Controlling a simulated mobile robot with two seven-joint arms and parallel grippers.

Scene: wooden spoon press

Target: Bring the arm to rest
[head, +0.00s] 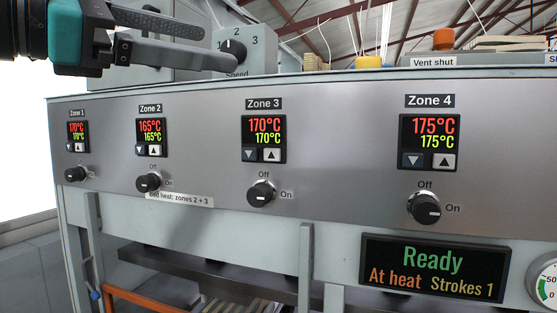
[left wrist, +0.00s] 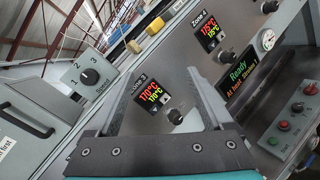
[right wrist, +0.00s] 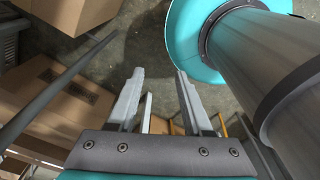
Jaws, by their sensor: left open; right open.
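My left gripper (head: 210,50) is open and empty at the upper left of the head view, in front of the speed dial (head: 232,50) and above the zone panel. In the left wrist view its two fingers (left wrist: 160,95) stand apart with the Zone 3 display (left wrist: 153,97) between them. My right gripper (right wrist: 159,78) is open and empty in the right wrist view, over the floor and near cardboard boxes. The right gripper does not show in the head view.
The press panel (head: 340,150) carries several zone displays and knobs. The status display (head: 432,268) reads Ready, At heat, Strokes 1. Cardboard boxes (right wrist: 60,95) stand left of my right gripper. Red and green buttons (left wrist: 284,124) sit on a box at the right.

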